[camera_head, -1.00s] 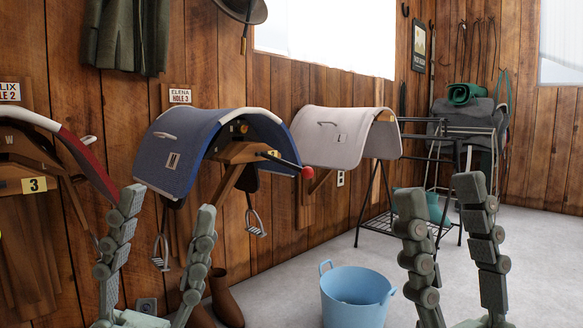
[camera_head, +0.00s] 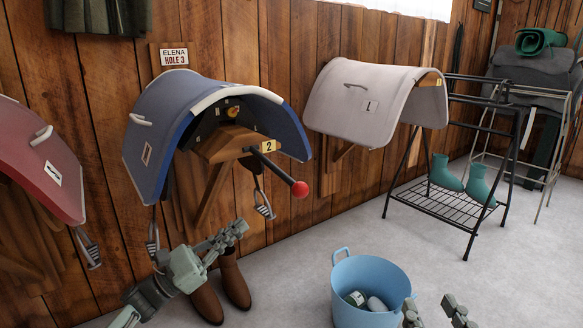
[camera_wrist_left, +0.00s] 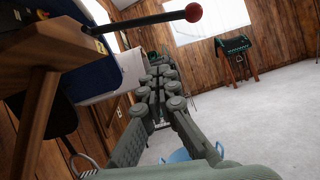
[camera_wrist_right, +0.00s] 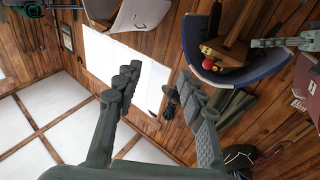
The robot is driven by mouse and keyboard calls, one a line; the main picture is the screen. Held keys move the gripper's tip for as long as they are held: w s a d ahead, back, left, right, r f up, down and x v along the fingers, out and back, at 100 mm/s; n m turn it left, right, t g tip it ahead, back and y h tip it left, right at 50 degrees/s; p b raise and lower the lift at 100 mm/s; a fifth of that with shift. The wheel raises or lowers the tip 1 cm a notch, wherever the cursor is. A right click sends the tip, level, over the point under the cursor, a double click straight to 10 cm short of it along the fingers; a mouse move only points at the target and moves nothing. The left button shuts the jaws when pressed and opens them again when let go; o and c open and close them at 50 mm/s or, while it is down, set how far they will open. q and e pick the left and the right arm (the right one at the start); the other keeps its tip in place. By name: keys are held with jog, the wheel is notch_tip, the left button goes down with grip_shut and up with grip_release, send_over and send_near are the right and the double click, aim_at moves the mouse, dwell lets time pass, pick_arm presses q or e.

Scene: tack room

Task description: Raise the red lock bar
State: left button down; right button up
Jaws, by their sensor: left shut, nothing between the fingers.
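The lock bar (camera_head: 275,170) is a dark rod with a red ball at its end, jutting out and slightly down from the wooden rack (camera_head: 232,143) marked 2, under the blue saddle (camera_head: 160,120). The ball also shows in the left wrist view (camera_wrist_left: 193,12) and the right wrist view (camera_wrist_right: 208,64). My left gripper (camera_head: 240,228) is shut and empty, below and left of the ball in the head view, apart from the bar. My right gripper (camera_head: 433,308) is open and empty at the bottom edge; its spread fingers show in the right wrist view (camera_wrist_right: 160,83).
A blue tub (camera_head: 345,295) with items inside stands on the floor. Brown boots (camera_head: 235,280) stand below the blue saddle. A red saddle (camera_head: 35,155) is at left, a pale saddle (camera_head: 350,95) at right. A black metal rack (camera_head: 455,205) holds green boots. Floor between is clear.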

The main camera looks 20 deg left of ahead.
aim_at(274, 168)
pick_arm(q)
jog(key=shift+w+a+f+m, duration=0.15)
jog(key=shift+w+a+m, duration=0.15)
jog(key=shift+w, duration=0.05)
pick_arm(e)
jog(key=shift+w+d+f, duration=0.1)
jog(key=shift+w+f, duration=0.05)
jog(key=shift+f, duration=0.1)
pick_arm(q)
jog(key=w+d+r+p, duration=0.2)
jog(key=w+d+r, duration=0.3)
jog(key=r, duration=0.3)
jog(key=shift+w+d, duration=0.3)
jog(key=shift+d, duration=0.35)
pick_arm(e)
jog(key=s+d+f+g+h, duration=0.2)
jog(key=d+f+g+h, duration=0.2)
jog(key=f, duration=0.7)
jog(key=d+g, duration=0.2)
jog(key=shift+d+f+m, duration=0.15)
jog(key=shift+d+m, duration=0.15)
jog(key=shift+d, duration=0.1)
pick_arm(q)
jog(key=shift+r, duration=0.15)
